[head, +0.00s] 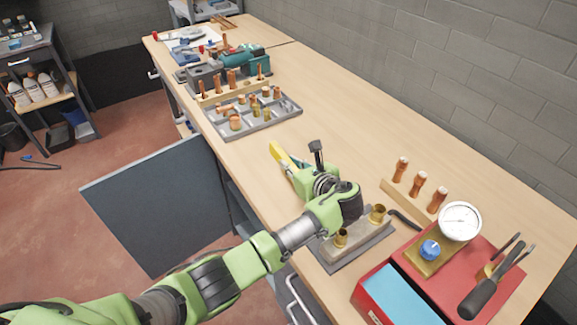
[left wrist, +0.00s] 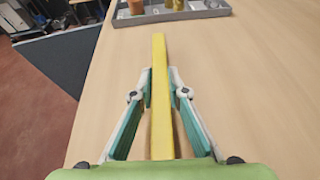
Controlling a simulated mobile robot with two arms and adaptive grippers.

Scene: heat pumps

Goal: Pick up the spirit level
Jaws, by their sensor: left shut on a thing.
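The yellow spirit level (head: 281,155) lies near the front edge of the workbench in the head view, partly hidden by my left arm. In the left wrist view the spirit level (left wrist: 160,75) runs lengthwise between the two fingers. My left gripper (left wrist: 160,85) is shut on it, with a finger pad against each side. In the head view my left gripper (head: 300,172) is over the bench and its fingers are mostly hidden. I cannot tell whether the level touches the bench. My right gripper does not show.
A grey tray (head: 275,120) of copper and brass fittings stands beyond the level. A block with brass fittings (head: 345,245) and a red case with a gauge (head: 460,222) are nearer. A cabinet door (head: 160,200) hangs open below the bench. The bench's middle is clear.

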